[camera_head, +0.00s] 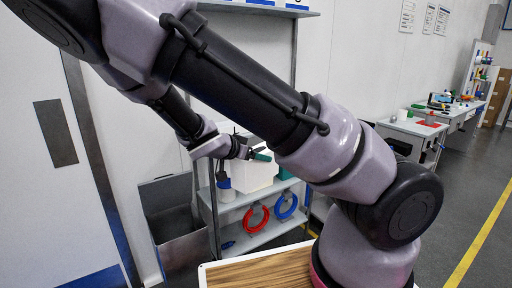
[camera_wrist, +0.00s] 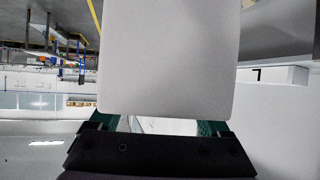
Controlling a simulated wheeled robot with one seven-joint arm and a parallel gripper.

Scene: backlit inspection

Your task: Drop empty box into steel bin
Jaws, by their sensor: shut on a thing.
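A plain white box (camera_head: 252,178) is held at my gripper (camera_head: 262,153), in front of the shelf unit in the head view. My arm hides part of this area. In the wrist view the white box (camera_wrist: 170,60) fills the upper middle, between the green-padded fingers of my gripper (camera_wrist: 158,126), which is shut on it. Its inside does not show, so I cannot tell whether it is empty. The grey steel bin (camera_head: 184,252) stands on the floor to the left of the box, open at the top. The box is apart from it.
A white door or panel (camera_head: 35,200) is at the left. Workbenches (camera_head: 410,128) line the right wall; the floor there is clear.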

